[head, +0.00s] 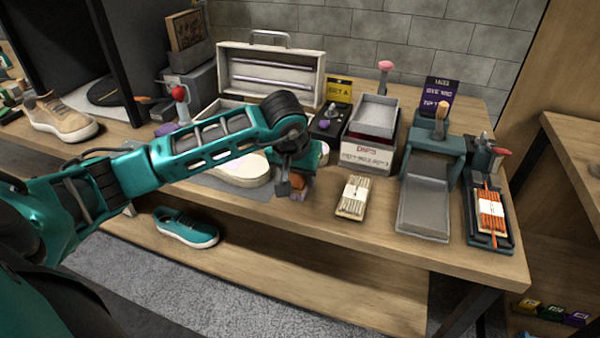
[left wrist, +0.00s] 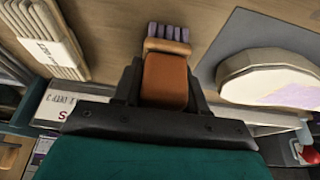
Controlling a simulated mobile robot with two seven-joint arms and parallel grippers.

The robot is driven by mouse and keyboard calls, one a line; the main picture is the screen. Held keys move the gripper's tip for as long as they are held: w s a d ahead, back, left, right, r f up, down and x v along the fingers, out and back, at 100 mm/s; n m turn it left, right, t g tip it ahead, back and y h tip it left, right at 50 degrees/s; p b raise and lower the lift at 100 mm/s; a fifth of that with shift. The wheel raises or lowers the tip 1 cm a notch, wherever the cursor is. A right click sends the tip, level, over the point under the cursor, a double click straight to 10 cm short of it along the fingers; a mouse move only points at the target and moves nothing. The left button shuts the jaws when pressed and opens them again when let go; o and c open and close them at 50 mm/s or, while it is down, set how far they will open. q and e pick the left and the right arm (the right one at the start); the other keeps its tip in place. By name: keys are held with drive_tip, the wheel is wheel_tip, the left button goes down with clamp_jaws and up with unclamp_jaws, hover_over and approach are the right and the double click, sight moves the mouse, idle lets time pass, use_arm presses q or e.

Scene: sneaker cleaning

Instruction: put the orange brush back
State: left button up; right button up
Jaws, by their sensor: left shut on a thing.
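The orange brush (head: 298,182) is between the fingers of my left gripper (head: 287,187), above the wooden table near its front edge. The arm partly hides it in the head view. In the left wrist view the brush (left wrist: 165,80) shows an orange body, a tan band and purple bristles, with a black finger on each side. My left gripper (left wrist: 165,92) is shut on it. Whether the brush touches the table is unclear. My right gripper is in neither view.
A cream oval piece (head: 243,170) lies on a grey mat left of the gripper. To the right are a stick bundle (head: 352,196), a white box (head: 366,155), a grey tray (head: 424,207) and an orange-stick tray (head: 490,213). A teal shoe (head: 187,228) sits on the shelf below.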

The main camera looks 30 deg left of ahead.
use_arm(q)
drive_tip(key=o, duration=1)
drive_tip(key=shift+r+p, duration=0.2)
drive_tip(key=shift+p, duration=0.15)
drive_tip(key=v, duration=1.2)
drive_tip(key=shift+f+p, duration=0.1)
drive_tip(key=shift+p, duration=0.3)
drive_tip(key=shift+d, duration=0.1)
